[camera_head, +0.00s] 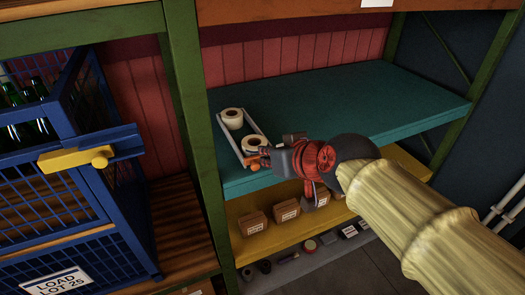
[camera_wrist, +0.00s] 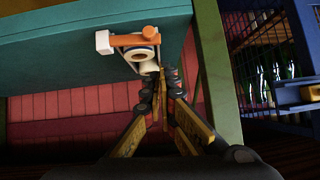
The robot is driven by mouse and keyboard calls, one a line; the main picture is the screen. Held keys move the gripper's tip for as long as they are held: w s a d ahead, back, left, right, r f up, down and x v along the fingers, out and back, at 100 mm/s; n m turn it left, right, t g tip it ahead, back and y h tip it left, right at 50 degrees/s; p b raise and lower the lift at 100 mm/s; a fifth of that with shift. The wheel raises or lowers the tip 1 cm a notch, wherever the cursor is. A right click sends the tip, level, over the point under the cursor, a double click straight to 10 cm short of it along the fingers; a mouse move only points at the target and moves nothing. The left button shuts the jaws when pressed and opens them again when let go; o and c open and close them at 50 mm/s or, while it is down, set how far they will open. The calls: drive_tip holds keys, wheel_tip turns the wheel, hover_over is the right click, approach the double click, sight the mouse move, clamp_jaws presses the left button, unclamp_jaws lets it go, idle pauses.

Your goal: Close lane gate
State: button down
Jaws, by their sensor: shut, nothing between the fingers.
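A pale narrow lane (camera_head: 224,133) holding white rolls (camera_head: 232,118) lies on the teal shelf. The lane gate, an orange bar with a round knob, shows in the wrist view (camera_wrist: 133,40) across the lane's end, with a white block at its left end. Whether the bar is latched I cannot tell. In the head view a small orange part (camera_head: 256,161) shows at the lane's near end, partly beside my gripper (camera_head: 268,153). In the wrist view my gripper (camera_wrist: 160,80) is shut and empty, its tips close to the lane; I cannot tell whether they touch it.
A blue mesh crate (camera_head: 115,130) with a yellow latch (camera_head: 75,158) and green bottles stands at the left. A green post (camera_head: 190,100) rises between it and the shelf. Small cartons (camera_head: 286,210) sit on the yellow shelf below. The teal shelf (camera_head: 350,95) is clear to the right.

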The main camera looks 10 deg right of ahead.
sight(254, 162)
drive_tip(key=w+a+r+n+g+h+p, duration=0.1)
drive_tip(key=w+a+r+g+h+p, duration=0.35)
drive_tip(key=p, duration=1.95)
drive_tip(key=shift+g+y, duration=0.75)
drive_tip(key=shift+g, duration=0.1)
drive_tip(key=w+f, duration=0.2)
drive_tip(key=f, duration=0.2)
drive_tip(key=w+d+f+p, duration=0.1)
drive_tip(key=f, duration=0.3)
drive_tip(key=w+d+f+p, duration=0.1)
drive_tip(key=w+f, duration=0.1)
drive_tip(key=f, duration=0.2)
drive_tip(key=shift+w+d+f, duration=0.25)
drive_tip(key=shift+w, duration=0.05)
